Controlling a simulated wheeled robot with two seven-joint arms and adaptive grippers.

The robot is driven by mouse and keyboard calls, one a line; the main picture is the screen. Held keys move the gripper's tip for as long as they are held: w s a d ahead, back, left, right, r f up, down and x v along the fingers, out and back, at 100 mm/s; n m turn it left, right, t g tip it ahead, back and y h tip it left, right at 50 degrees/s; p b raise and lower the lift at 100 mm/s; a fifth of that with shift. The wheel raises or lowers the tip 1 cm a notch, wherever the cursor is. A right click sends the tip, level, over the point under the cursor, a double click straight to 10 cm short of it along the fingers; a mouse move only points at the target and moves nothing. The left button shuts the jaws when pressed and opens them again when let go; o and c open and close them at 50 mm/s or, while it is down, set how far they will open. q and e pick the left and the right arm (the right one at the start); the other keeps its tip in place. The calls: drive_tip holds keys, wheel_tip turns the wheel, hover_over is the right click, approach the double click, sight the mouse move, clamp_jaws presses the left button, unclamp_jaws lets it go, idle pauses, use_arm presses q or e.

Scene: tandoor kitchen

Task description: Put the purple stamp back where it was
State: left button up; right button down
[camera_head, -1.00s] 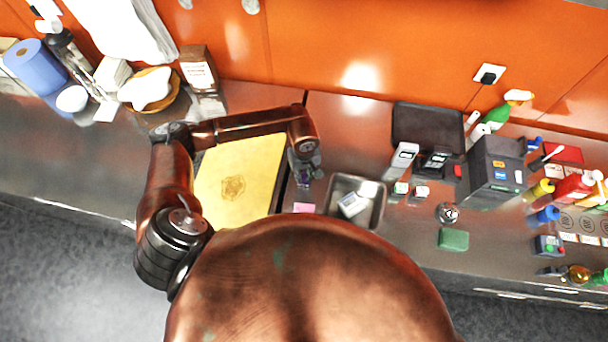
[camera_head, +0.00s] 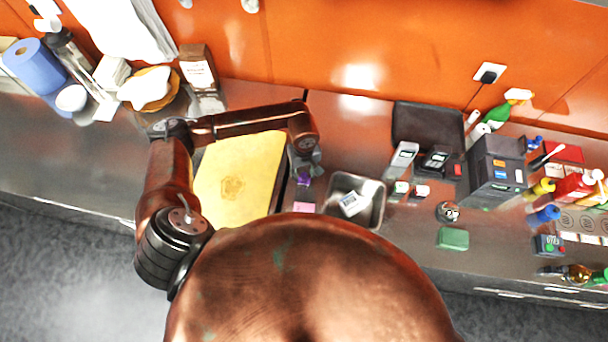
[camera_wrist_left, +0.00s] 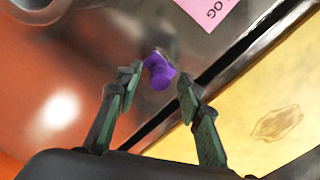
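The purple stamp (camera_wrist_left: 158,72) shows in the left wrist view near the tips of my left gripper's fingers (camera_wrist_left: 158,85), with space visible on either side of it. It appears to be on the steel counter; its lower end is hard to make out. In the head view the stamp (camera_head: 304,179) is a small purple patch just below my left gripper (camera_head: 306,166), right of the yellow board (camera_head: 215,165). The left gripper is open, its fingers spread apart. My right gripper is not in view.
A pink note (camera_head: 303,207) lies in front of the stamp. A metal tray (camera_head: 373,217) holding a small white item stands to the right. Further right are a card terminal (camera_head: 436,160), a dark box (camera_head: 493,170) and a green sponge (camera_head: 453,238). The orange wall is behind.

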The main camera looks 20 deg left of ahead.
sight(304, 175)
use_arm(q)
wheel_tip(304, 175, up, 11)
drive_tip(key=b, duration=0.2)
drive_tip(key=shift+f, duration=0.15)
idle(0.5)
